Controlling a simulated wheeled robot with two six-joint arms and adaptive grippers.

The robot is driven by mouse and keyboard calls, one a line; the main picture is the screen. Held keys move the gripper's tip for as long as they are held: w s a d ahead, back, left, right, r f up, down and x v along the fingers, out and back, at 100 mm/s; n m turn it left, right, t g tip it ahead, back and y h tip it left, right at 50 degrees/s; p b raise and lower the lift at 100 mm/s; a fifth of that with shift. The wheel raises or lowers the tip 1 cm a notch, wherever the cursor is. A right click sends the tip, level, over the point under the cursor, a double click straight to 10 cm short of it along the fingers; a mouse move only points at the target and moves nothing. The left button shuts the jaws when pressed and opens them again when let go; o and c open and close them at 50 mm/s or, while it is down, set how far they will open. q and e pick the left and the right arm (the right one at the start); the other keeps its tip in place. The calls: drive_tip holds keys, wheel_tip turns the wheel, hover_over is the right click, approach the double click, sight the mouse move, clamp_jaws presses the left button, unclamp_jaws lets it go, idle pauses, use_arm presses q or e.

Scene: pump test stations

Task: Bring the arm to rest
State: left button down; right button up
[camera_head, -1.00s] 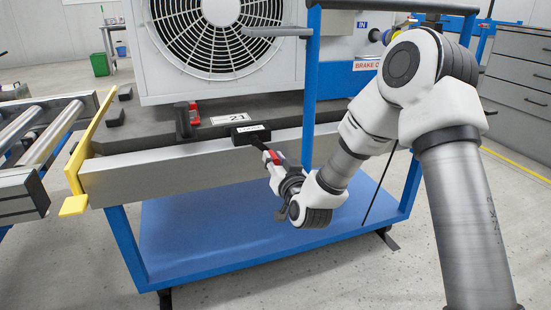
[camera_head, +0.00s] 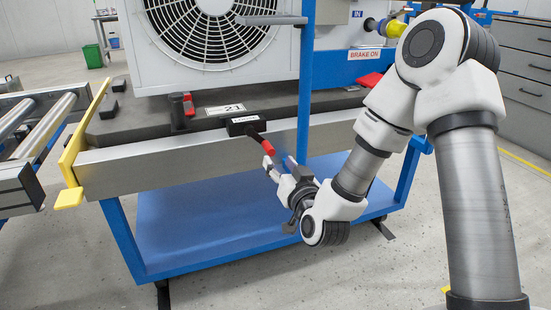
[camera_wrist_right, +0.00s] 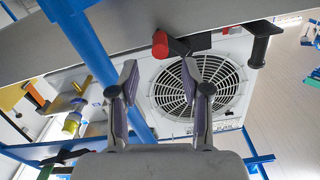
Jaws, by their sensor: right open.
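My right gripper (camera_head: 270,170) is open and empty in front of the test bench, just below the red-ended handle (camera_head: 267,147). The handle sticks out from a black box (camera_head: 245,124) on the bench's front edge. In the right wrist view the open fingers of my right gripper (camera_wrist_right: 168,86) have a clear gap between them. The red handle end (camera_wrist_right: 160,45) shows there beyond the fingertips, apart from them. My right arm (camera_head: 385,120) reaches in from the right, bent at the elbow. My left gripper is not in view.
A white fan unit (camera_head: 215,30) stands on the bench. A blue upright post (camera_head: 305,90) rises close to the gripper, with a blue lower shelf (camera_head: 210,225) below. A roller conveyor (camera_head: 40,130) and a yellow stop plate (camera_head: 85,140) are at left. Grey drawers (camera_head: 525,80) stand at right.

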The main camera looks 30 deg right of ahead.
idle(0.4)
drive_tip(key=s+a+f+n+g+y+p, duration=0.2)
drive_tip(key=s+a+f+g+p, duration=0.15)
drive_tip(key=f, duration=0.65)
drive_tip(key=s+a+f+n+g+y+p, duration=0.1)
drive_tip(key=s+a+f+n+g+p, duration=0.2)
drive_tip(key=f, duration=0.7)
drive_tip(key=s+a+f+g, duration=0.2)
drive_tip(key=s+f+g, duration=0.15)
drive_tip(key=s, duration=0.35)
drive_tip(key=s+a+f+g+y+p, duration=0.1)
drive_tip(key=s+f+g, duration=0.2)
drive_tip(key=s+f, duration=0.35)
drive_tip(key=s+a+f+g, duration=0.2)
drive_tip(key=s+f+g, duration=0.15)
drive_tip(key=s, duration=0.55)
wheel_tip(320, 180, up, 39)
drive_tip(key=p, duration=3.8)
drive_tip(key=shift+s+d+f+g, duration=0.15)
drive_tip(key=shift+s+f+g, duration=0.05)
drive_tip(key=shift+s+g, duration=0.25)
